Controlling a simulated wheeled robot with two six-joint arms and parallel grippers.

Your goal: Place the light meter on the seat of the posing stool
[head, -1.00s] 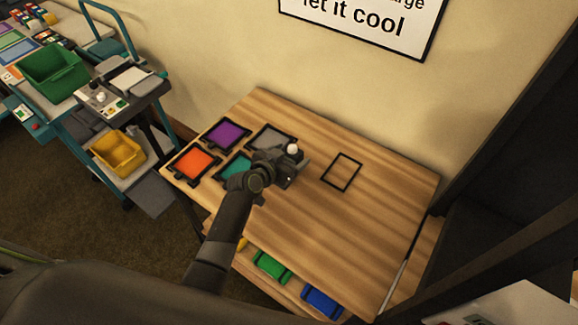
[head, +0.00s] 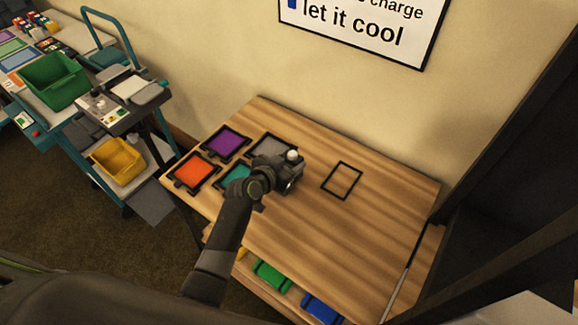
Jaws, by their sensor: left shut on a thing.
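The light meter shows mainly as a small white dome (head: 293,156) at the tip of my left gripper (head: 290,174); its body is mostly hidden by the gripper. My left gripper is shut on it, over the wooden table, just right of the grey tray. I cannot tell how high it is above the table top. I cannot make out the posing stool in the head view. My right gripper is not in view.
On the wooden table (head: 350,240) lie purple (head: 226,142), orange (head: 193,172), teal (head: 234,176) and grey (head: 270,146) trays, plus an empty black outline (head: 342,180). A cart with a green bin (head: 54,80) stands left. A dark panel stands right.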

